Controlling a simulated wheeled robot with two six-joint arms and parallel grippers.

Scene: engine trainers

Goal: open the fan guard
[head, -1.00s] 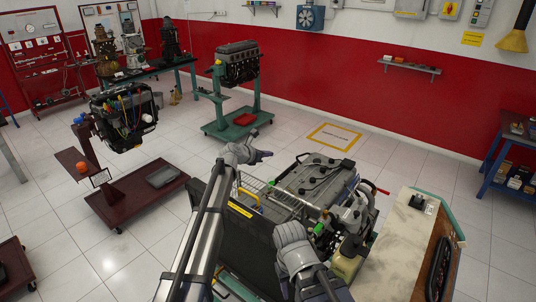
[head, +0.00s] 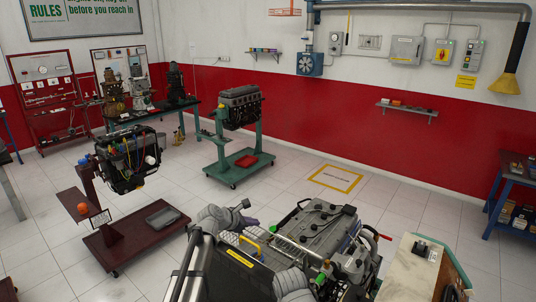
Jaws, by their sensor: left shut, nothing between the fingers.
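The engine trainer (head: 322,232) with a grey top cover stands low in the middle of the head view. A dark panel (head: 232,272) with a yellow label stands at its left end. A wire fan guard (head: 290,252) shows partly between the panel and the engine. A yellow bar (head: 250,243) is beside it, behind the panel's top edge. My left gripper (head: 252,222) is shut and empty, just beyond the yellow bar and left of the engine. No contact can be made out. My right arm reaches up at the bottom, right of the panel; its gripper does not show.
A worktop (head: 410,270) stands close on the right of the engine. A maroon engine stand (head: 130,235) is at left and a green one (head: 240,165) farther back. A blue shelf unit (head: 513,195) is at far right. Floor beyond the engine is clear around a yellow-framed marking (head: 335,179).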

